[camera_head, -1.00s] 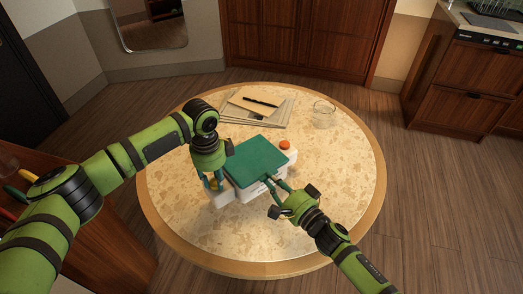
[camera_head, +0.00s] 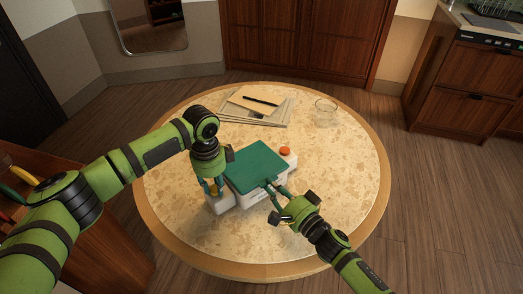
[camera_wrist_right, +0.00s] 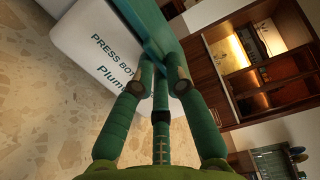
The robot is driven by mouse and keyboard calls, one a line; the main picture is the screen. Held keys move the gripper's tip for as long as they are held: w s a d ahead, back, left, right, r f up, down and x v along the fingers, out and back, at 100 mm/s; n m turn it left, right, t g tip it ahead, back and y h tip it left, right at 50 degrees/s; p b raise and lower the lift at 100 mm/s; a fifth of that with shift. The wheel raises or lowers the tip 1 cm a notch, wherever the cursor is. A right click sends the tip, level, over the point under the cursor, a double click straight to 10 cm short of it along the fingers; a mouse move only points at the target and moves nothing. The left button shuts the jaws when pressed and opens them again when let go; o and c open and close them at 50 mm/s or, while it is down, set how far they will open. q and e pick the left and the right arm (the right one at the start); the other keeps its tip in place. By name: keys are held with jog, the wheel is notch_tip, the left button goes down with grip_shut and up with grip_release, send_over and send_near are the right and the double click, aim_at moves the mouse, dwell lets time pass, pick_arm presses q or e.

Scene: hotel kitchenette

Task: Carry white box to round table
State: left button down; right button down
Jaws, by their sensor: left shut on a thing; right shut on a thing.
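The white box (camera_head: 249,199) has a teal top (camera_head: 256,164) and an orange button (camera_head: 285,151) at its far right corner. It is over the middle of the round table (camera_head: 340,200); I cannot tell whether it touches the tabletop. My left gripper (camera_head: 214,188) is shut at the box's left end, its fingertips partly hidden. My right gripper (camera_head: 271,189) is shut on the near right edge. In the right wrist view, the fingers (camera_wrist_right: 162,85) meet the edge by the teal top, beside the lettered white side (camera_wrist_right: 95,45).
Papers with an envelope and a dark pen (camera_head: 262,100) lie at the table's back. A clear glass (camera_head: 325,114) stands at the back right. The table's right and front parts are clear. A wooden cabinet (camera_head: 60,225) is at the left.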

pick_arm(q)
jog(key=shift+a+f, duration=0.15)
jog(key=shift+f, duration=0.35)
pick_arm(e)
jog(key=shift+w+d+f, duration=0.1)
jog(key=shift+d+f, duration=0.05)
jog(key=shift+f, duration=0.25)
pick_arm(q)
jog(key=c, duration=1)
grip_release()
jog(key=shift+r, duration=0.1)
pick_arm(e)
jog(key=c, duration=1.3)
grip_release()
jog(key=shift+r, duration=0.1)
pick_arm(q)
jog(key=shift+o, duration=0.2)
pick_arm(e)
jog(key=shift+o, duration=0.2)
pick_arm(q)
jog(key=shift+r, duration=0.1)
jog(key=shift+r, duration=0.5)
pick_arm(e)
jog(key=shift+s, duration=0.2)
pick_arm(q)
notch_tip(320, 180, up, 11)
pick_arm(e)
jog(key=v, duration=1.1)
jog(key=shift+s+d, duration=0.2)
jog(key=shift+s, duration=0.2)
